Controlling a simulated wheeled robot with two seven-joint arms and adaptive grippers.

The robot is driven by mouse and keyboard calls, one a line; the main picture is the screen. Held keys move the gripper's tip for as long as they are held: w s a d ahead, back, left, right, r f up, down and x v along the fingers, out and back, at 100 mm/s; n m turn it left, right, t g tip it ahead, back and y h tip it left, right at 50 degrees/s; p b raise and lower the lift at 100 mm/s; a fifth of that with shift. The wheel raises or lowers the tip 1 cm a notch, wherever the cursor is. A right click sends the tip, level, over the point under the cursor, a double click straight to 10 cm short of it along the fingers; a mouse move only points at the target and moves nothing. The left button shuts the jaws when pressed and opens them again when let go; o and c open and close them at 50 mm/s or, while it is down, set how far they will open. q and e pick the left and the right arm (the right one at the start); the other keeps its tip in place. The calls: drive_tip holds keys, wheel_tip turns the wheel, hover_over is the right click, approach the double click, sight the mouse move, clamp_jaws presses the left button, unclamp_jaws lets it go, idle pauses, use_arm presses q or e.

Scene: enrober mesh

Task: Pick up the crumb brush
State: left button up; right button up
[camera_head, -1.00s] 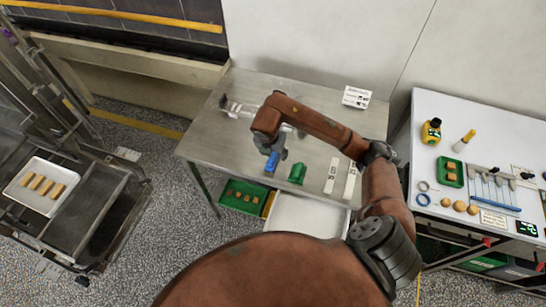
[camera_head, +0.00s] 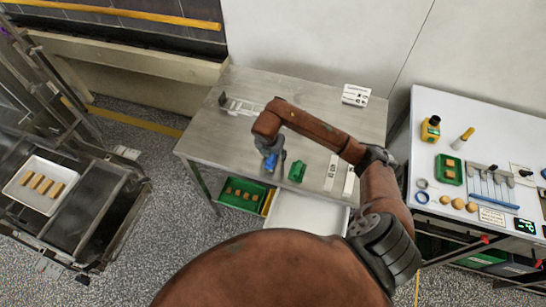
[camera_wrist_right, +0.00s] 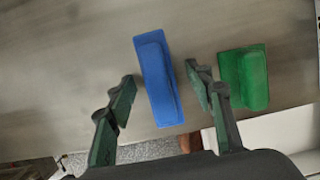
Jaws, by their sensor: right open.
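A blue block with a raised ridge, which looks like the crumb brush (camera_head: 270,163), lies near the front edge of the steel table (camera_head: 225,145). It also shows in the right wrist view (camera_wrist_right: 158,82). A similar green block (camera_head: 297,171) lies to its right. My right gripper (camera_head: 268,152) is over the blue block and partly hides it in the head view. In the right wrist view my right gripper (camera_wrist_right: 160,75) is open, with one finger on each side of the blue block and gaps on both sides. My left gripper is out of view.
The green block (camera_wrist_right: 243,78) is close to the right finger in the wrist view. Two pale strips (camera_head: 332,172) lie further right. A metal rack (camera_head: 240,106) and a white sign (camera_head: 356,95) stand at the back. A green crate (camera_head: 231,200) sits below the front edge.

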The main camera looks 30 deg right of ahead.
drive_tip(key=shift+w+f, duration=0.1)
drive_tip(key=shift+f, duration=0.05)
drive_tip(key=shift+c, duration=0.5)
clamp_jaws()
